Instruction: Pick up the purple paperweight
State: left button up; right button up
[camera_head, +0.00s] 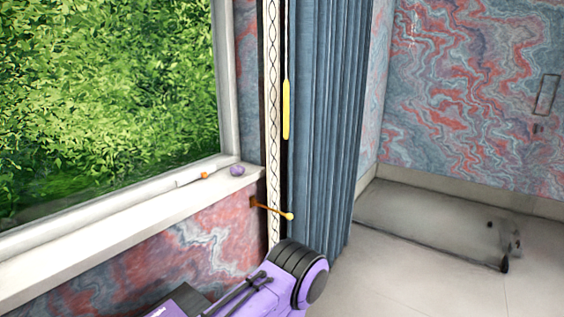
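A small, rounded purple object (237,170), which looks like the purple paperweight, rests on the white windowsill (130,229) near the sill's right end. It is small in the picture, so fine detail is not clear. Nothing is touching it from above. Neither of my grippers is in view, so I cannot see their state or where they are relative to the paperweight.
A slim white item with an orange part (203,176) lies left of the paperweight. An orange peg with a pale yellow knob (290,216) sticks out below the sill. A blue-grey curtain (325,110) hangs to the right. Floor (420,285) shows at lower right.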

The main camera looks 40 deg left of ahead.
aim_at(237, 170)
jog(key=i, duration=2.2)
jog(key=u, duration=2.15)
jog(key=i, duration=0.4)
jog(key=u, duration=0.05)
